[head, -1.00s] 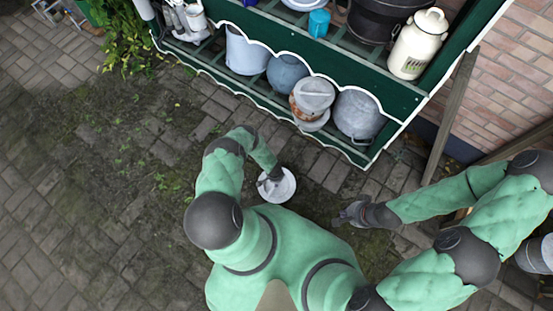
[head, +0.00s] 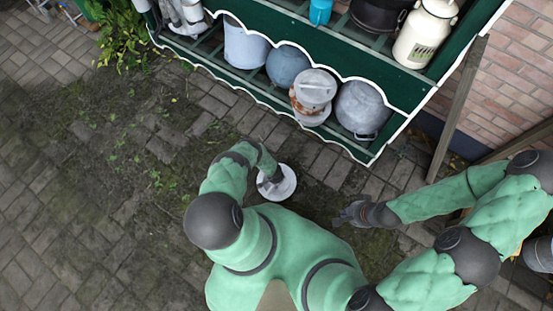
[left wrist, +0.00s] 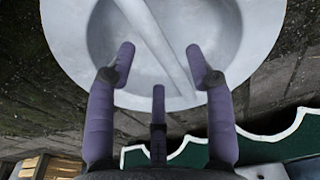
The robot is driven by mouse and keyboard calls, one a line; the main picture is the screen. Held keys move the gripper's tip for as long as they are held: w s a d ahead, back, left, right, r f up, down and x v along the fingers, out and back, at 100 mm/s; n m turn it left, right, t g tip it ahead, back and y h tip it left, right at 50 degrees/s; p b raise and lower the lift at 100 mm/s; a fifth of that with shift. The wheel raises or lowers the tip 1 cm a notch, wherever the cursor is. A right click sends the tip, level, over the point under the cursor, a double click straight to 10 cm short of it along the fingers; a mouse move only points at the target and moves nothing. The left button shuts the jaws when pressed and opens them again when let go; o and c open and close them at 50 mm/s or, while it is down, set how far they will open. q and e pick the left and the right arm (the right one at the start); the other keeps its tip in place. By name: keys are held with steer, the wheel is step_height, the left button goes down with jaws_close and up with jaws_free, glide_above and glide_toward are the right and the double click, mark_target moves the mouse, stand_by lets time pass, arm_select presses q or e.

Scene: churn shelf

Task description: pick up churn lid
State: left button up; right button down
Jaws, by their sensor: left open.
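The churn lid (head: 286,184) is a round, pale grey disc below my left gripper (head: 266,181) in the head view, partly hidden by the hand. In the left wrist view the lid (left wrist: 230,50) is a shallow dish with a straight bar across it. My left gripper (left wrist: 160,62) is open, its purple fingers spread over the lid on both sides of the bar. I cannot tell whether they touch it, or what supports the lid. My right gripper (head: 350,212) is off to the right, away from the lid; its finger opening is unclear.
A green shelf with a white scalloped edge (head: 372,158) stands ahead. It holds grey pots (head: 362,108), a rusty grey churn (head: 313,100) and a cream churn (head: 425,38). A wooden post (head: 455,105) leans at the right. Paving (head: 90,220) on the left is open.

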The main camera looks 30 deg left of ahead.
arm_select(q)
steer(key=shift+w+f+b, duration=0.2)
steer(key=shift+f+b, duration=0.3)
steer(key=shift+f, duration=0.4)
steer(key=shift+c, duration=0.3)
jaws_close()
steer(key=shift+a, duration=0.1)
steer(key=shift+r, duration=0.2)
